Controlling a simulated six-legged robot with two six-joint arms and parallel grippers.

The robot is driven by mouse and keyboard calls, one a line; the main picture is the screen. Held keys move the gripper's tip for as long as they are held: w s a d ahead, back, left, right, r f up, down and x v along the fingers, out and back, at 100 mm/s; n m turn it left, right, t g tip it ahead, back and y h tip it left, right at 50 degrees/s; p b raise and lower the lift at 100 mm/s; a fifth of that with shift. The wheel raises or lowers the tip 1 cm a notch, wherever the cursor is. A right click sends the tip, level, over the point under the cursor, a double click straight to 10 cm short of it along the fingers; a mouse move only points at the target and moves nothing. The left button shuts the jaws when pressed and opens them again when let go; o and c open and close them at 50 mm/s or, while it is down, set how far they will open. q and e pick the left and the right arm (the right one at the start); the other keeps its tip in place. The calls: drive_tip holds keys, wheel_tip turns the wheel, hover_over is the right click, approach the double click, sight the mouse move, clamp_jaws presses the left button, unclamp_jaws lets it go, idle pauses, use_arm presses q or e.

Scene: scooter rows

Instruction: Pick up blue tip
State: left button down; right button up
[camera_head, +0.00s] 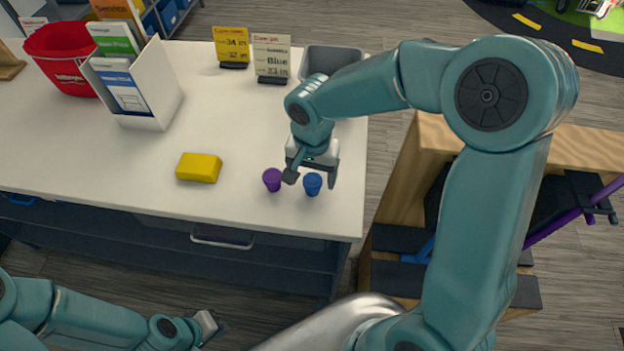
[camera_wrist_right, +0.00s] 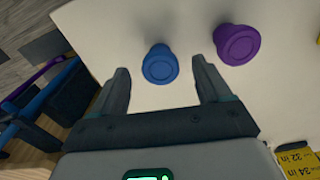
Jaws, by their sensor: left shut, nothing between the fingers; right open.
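The blue tip (camera_head: 312,184) is a small round cup-like piece standing on the white table near its front right edge. In the right wrist view the blue tip (camera_wrist_right: 160,65) shows between the finger ends, slightly beyond them. A purple tip (camera_head: 272,179) stands just left of it; in the right wrist view the purple tip (camera_wrist_right: 238,44) lies outside the fingers. My right gripper (camera_head: 312,178) is open over the blue tip, one finger on each side; contact cannot be told. My left gripper (camera_head: 215,328) is shut and empty, low in front of the table.
The white table (camera_head: 110,165) holds a yellow block (camera_head: 199,167), a white brochure holder (camera_head: 150,98), a red bucket (camera_head: 62,62), two sign cards (camera_head: 271,55) and a grey bin (camera_head: 330,60). A wooden stand (camera_head: 400,190) is at the right.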

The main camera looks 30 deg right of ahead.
sight(312, 179)
drive_tip(key=f, duration=0.2)
drive_tip(key=shift+d+f, duration=0.2)
drive_tip(key=shift+f, duration=0.15)
drive_tip(key=shift+w+a+f, duration=0.2)
drive_tip(key=shift+f, duration=0.15)
drive_tip(key=shift+s+d+r, duration=0.1)
drive_tip(key=shift+s+d, duration=0.05)
drive_tip(key=shift+s, duration=0.05)
drive_tip(key=c, duration=1.1)
drive_tip(key=shift+w, duration=0.15)
drive_tip(key=shift+r, duration=0.1)
